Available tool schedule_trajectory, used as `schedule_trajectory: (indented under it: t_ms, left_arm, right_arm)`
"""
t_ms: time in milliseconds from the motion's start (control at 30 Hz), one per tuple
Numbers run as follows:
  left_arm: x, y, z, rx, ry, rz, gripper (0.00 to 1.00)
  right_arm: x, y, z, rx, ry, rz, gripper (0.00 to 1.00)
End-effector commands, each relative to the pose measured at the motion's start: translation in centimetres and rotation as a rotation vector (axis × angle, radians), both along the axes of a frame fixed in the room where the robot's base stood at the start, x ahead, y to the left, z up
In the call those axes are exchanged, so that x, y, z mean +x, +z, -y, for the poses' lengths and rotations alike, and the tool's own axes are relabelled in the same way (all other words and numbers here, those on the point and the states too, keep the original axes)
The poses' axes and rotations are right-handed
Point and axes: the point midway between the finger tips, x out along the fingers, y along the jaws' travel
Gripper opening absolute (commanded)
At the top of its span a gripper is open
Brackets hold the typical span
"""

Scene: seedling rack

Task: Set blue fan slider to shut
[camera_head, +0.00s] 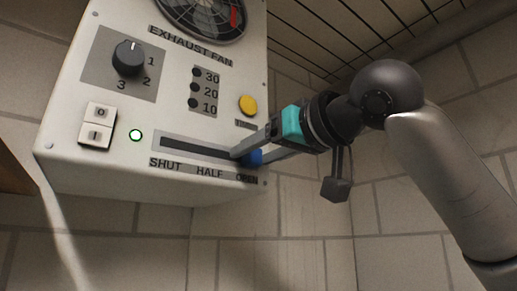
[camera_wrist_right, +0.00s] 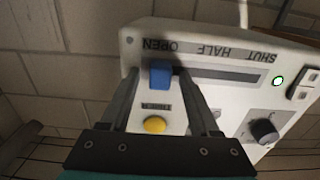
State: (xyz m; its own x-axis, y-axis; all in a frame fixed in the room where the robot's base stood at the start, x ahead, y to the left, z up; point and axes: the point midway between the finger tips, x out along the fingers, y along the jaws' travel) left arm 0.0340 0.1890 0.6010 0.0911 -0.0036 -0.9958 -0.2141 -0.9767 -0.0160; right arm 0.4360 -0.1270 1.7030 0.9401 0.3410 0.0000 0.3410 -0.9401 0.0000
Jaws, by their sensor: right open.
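The blue fan slider (camera_head: 254,157) sits at the OPEN end of a dark horizontal slot (camera_head: 190,148) on the exhaust fan panel (camera_head: 70,165). Labels SHUT, HALF and OPEN run below the slot from left to right. My right gripper (camera_head: 247,157) reaches in from the right, with its fingertips at the slider. In the right wrist view the blue slider (camera_wrist_right: 160,75) shows between the two spread fingers, one on each side. I cannot tell whether either finger touches it. My left gripper is not in view.
A yellow button (camera_head: 248,105) lies just above the right fingers. The panel also has a black rotary knob (camera_head: 128,58), a white rocker switch (camera_head: 97,125), a lit green lamp (camera_head: 135,135) and a fan grille (camera_head: 205,12). Free space lies below the panel, before a tiled wall.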

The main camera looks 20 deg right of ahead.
Motion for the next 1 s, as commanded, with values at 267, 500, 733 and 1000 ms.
schedule_trajectory:
  t_ms: [267,500,733,1000]
  left_arm:
    - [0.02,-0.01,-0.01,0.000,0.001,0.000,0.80]
    - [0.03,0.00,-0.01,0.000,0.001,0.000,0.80]
    - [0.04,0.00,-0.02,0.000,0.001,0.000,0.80]
    - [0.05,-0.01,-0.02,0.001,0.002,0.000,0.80]
  right_arm:
    - [0.07,-0.03,-0.05,0.000,0.000,0.000,0.59]
    - [0.04,-0.01,-0.03,0.000,0.000,0.000,0.32]
    - [0.03,0.00,-0.01,0.000,0.000,0.000,0.06]
    - [0.02,0.01,-0.01,0.000,0.000,0.000,0.00]
